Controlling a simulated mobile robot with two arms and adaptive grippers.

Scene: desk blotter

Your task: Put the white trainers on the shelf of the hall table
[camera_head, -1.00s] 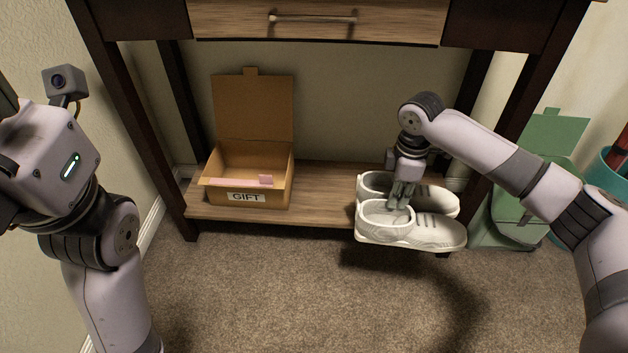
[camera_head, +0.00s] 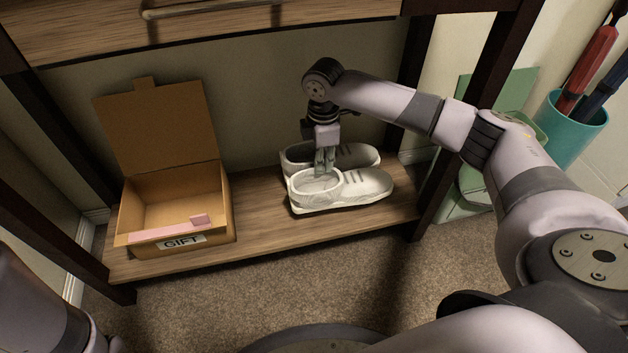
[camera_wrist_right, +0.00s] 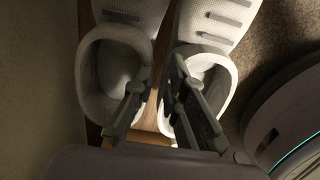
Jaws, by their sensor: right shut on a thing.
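The pair of white trainers (camera_head: 345,189) is side by side over the right part of the hall table's lower shelf (camera_head: 258,220), toes to the right in the head view. I cannot tell whether the soles touch the shelf or hover just above it. My right gripper (camera_head: 325,172) points down at the heel end and is shut on the trainers. In the right wrist view, its fingers (camera_wrist_right: 155,108) reach into the two shoe openings and pinch the adjoining inner sides. My left gripper is out of view.
An open cardboard box (camera_head: 178,203) labelled GIFT, with pink contents, stands on the shelf's left part. Bare shelf lies between box and trainers. A table leg (camera_head: 440,190), a green container (camera_head: 470,195) and a teal holder (camera_head: 567,128) are to the right.

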